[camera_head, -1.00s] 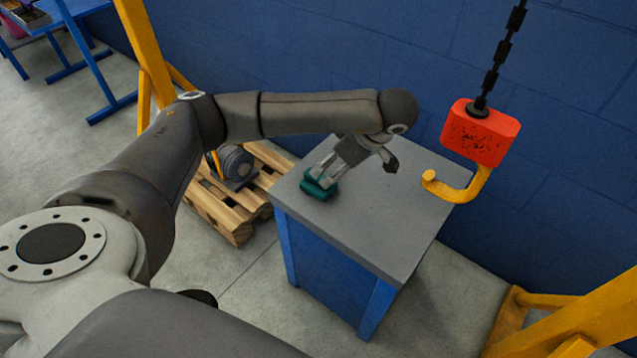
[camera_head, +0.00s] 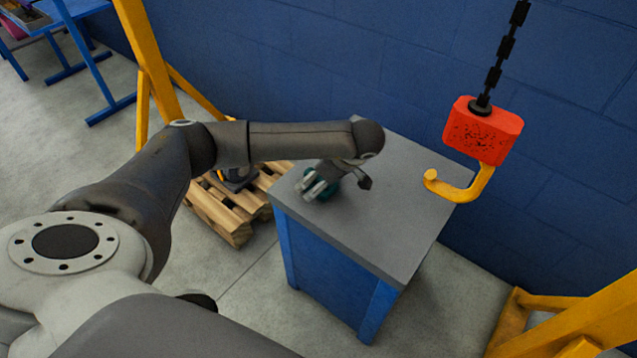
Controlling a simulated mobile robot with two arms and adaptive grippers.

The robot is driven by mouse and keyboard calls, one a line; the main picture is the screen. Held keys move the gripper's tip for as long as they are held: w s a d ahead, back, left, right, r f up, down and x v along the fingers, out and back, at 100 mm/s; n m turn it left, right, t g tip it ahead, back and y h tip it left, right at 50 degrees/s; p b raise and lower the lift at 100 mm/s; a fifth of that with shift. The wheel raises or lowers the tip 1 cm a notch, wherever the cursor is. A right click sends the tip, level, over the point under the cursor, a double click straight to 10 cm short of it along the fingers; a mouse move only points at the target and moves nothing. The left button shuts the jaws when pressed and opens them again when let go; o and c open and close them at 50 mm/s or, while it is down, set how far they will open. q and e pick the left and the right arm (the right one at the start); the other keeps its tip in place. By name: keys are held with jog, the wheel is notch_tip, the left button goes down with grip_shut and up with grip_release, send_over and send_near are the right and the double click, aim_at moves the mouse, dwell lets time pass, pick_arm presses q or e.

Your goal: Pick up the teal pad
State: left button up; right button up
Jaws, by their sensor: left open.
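The teal pad (camera_head: 333,183) lies on the grey top of the blue cabinet (camera_head: 385,229), near its left end. My left gripper (camera_head: 309,188) is low over the pad and hides most of it; only small teal parts show around the fingers. The fingers are open, and I cannot tell whether they touch the pad. My right gripper does not show.
A red hoist block (camera_head: 483,132) with a yellow hook (camera_head: 458,188) hangs on a chain over the cabinet's right side. A wooden pallet (camera_head: 226,207) lies on the floor to the left. Yellow frame parts (camera_head: 570,318) stand at the lower right.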

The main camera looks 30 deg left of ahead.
pick_arm(q)
jog(key=c, duration=1.1)
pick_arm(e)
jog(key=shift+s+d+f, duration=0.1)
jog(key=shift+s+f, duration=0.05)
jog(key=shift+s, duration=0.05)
pick_arm(q)
notch_tip(320, 180, up, 10)
jog(key=shift+r+p, duration=0.1)
jog(key=shift+p, duration=0.45)
jog(key=shift+c, duration=0.3)
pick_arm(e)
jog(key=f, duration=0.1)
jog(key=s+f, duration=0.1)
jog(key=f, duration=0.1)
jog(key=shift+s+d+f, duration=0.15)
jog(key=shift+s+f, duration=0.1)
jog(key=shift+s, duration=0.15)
